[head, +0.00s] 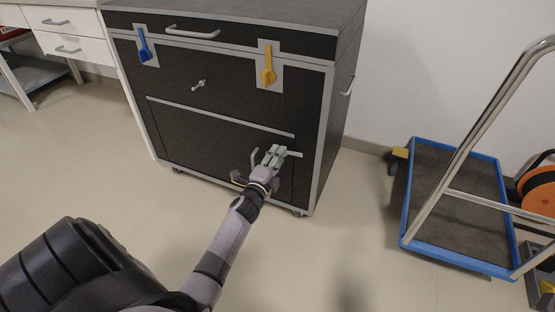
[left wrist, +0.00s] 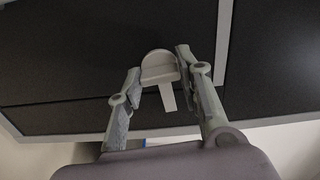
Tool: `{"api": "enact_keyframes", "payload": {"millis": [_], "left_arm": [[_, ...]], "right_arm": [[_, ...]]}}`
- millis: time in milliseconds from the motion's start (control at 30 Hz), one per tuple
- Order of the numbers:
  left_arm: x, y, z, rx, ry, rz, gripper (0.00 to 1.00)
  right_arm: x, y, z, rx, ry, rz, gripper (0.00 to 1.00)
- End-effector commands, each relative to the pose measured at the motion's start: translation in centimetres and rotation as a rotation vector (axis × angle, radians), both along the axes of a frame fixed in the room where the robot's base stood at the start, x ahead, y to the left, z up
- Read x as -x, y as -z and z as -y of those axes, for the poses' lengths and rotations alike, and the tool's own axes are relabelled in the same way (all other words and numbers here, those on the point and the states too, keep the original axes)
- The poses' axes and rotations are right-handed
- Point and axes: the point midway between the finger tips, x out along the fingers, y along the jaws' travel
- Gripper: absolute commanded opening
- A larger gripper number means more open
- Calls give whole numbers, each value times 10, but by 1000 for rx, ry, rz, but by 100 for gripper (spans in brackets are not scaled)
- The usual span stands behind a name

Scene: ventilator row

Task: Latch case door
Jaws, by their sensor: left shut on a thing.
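The black case (head: 232,83) with grey edges stands against the wall in the head view. Its lower front holds a black door panel (head: 200,135) with a grey strip along its top; it looks about flush with the front. My left gripper (head: 274,154) is at the door's upper right side. In the left wrist view its two fingers (left wrist: 158,88) are closed around a light grey latch knob (left wrist: 158,68) with a short tab. A light grey bar (head: 294,154) shows just right of the gripper in the head view. The fingers partly hide the latch. My right gripper is not in view.
A blue lever (head: 144,46) and a yellow lever (head: 268,66) sit on the upper front, with a small grey handle (head: 199,85) between and below them. A blue-edged trolley (head: 452,190) stands at right. White drawers (head: 70,45) are at left. Floor in front is clear.

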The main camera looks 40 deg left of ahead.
Motion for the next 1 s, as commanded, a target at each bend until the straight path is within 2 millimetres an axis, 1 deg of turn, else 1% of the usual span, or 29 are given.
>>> {"api": "enact_keyframes", "payload": {"millis": [100, 300, 800, 833, 1000], "left_arm": [[0, 1, 0, -53, 1, -13, 0], [0, 0, 1, -105, 1, -25, 0], [0, 0, 1, -125, 2, -30, 0], [0, 0, 1, -124, 2, -31, 34], [0, 0, 0, -122, 1, -30, 46]], "right_arm": [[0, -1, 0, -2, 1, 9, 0], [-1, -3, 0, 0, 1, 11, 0], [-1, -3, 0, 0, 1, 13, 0], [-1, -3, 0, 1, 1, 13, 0], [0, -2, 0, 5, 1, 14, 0]]}}
